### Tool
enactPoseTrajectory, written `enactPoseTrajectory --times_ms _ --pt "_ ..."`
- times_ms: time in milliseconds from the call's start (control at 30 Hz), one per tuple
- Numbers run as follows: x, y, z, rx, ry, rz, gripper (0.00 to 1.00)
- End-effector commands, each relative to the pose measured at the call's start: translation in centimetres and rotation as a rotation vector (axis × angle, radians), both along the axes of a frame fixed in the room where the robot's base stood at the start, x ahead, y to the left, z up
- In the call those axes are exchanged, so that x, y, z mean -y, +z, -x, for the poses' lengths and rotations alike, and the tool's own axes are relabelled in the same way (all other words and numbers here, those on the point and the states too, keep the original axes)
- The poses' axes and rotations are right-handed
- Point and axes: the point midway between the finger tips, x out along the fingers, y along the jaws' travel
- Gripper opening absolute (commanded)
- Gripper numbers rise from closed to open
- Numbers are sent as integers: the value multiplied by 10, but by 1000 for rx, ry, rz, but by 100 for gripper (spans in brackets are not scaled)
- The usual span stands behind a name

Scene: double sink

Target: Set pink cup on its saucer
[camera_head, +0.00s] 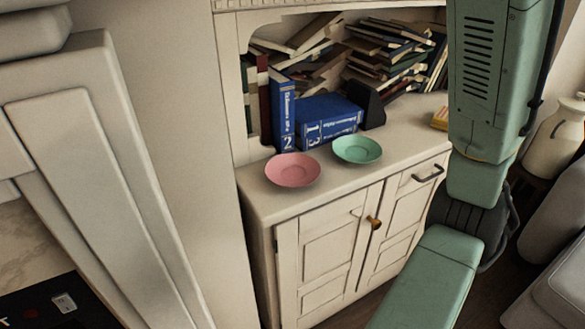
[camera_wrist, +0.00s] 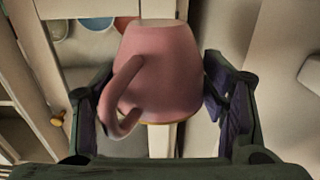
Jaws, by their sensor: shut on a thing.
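My gripper (camera_wrist: 152,98) shows in the wrist view with a finger on each side of the pink cup (camera_wrist: 165,75), shut on it. The cup's handle points left and toward the bottom of the picture. Its narrower, pale end is at the top of the picture. In the head view, the pink saucer (camera_head: 293,170) lies empty on the cabinet top, left of a mint-green saucer (camera_head: 357,149). My gripper and the cup are not visible in the head view. Small coloured dish edges show at the top of the wrist view, partly cut off.
The white cabinet (camera_head: 262,206) has doors, a round knob (camera_head: 374,223) and a dark handle (camera_head: 428,174). Blue books (camera_head: 328,120) stand close behind the saucers, with several piled books farther back. A wall panel (camera_head: 180,130) rises left of the cabinet. The top's front strip is clear.

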Motion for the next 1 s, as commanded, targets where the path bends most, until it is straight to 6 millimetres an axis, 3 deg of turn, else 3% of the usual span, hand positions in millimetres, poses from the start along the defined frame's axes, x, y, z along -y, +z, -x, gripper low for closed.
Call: enactPoseTrajectory --times_ms 433,567,667,1000 --pt "0 -1 0 0 0 0 35" --pt "2 -23 -2 -3 2 -1 35" --pt "5 -61 -3 -5 4 -1 35" --pt "9 -247 5 -9 10 -2 35"
